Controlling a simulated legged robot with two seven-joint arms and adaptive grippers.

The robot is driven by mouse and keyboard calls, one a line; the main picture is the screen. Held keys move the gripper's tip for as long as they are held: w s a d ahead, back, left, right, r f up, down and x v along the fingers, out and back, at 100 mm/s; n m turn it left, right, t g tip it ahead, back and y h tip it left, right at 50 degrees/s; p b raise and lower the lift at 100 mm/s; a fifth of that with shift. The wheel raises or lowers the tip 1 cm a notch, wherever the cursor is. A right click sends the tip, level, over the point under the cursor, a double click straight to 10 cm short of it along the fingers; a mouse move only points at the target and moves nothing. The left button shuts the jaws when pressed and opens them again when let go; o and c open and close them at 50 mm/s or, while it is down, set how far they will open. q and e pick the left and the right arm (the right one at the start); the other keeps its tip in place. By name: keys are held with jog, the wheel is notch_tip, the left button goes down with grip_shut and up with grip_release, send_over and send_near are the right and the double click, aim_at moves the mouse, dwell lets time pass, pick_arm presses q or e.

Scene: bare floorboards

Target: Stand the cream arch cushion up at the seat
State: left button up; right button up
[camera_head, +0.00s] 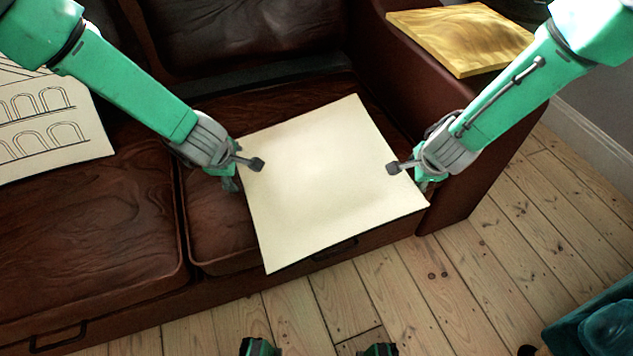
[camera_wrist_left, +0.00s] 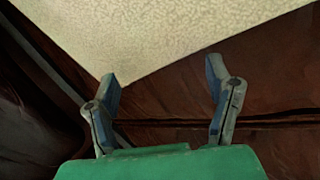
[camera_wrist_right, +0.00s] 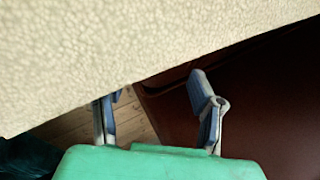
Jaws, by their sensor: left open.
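A cream cushion with arch line drawings (camera_head: 45,118) lies on the sofa seat at the left, cut off by the picture edge. A plain cream square cushion (camera_head: 325,185) lies over the right seat, its near part reaching past the sofa front. No arches show on its visible face. My left gripper (camera_head: 245,172) is open at its left edge, one finger over its face; its edge shows above the fingers in the left wrist view (camera_wrist_left: 165,85). My right gripper (camera_head: 410,175) is at its right edge with fingers apart; in the right wrist view the cushion hides part of one finger.
The brown leather sofa (camera_head: 90,235) has a backrest behind and an armrest at the right. A yellow cushion (camera_head: 462,38) lies on that armrest. A teal object (camera_head: 600,325) stands at the lower right. Floorboards (camera_head: 480,280) in front are mostly clear.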

jog(key=o, duration=0.5)
jog(key=shift+d, duration=0.15)
pick_arm(q)
jog(key=shift+r, duration=0.1)
pick_arm(e)
jog(key=shift+s+r, duration=0.1)
jog(key=shift+r, duration=0.1)
pick_arm(q)
jog(key=v, duration=1.1)
jog(key=shift+s+r, duration=0.15)
jog(key=shift+r, duration=0.15)
pick_arm(e)
jog(key=v, duration=1.1)
jog(key=shift+s+r, duration=0.1)
jog(key=shift+r, duration=0.05)
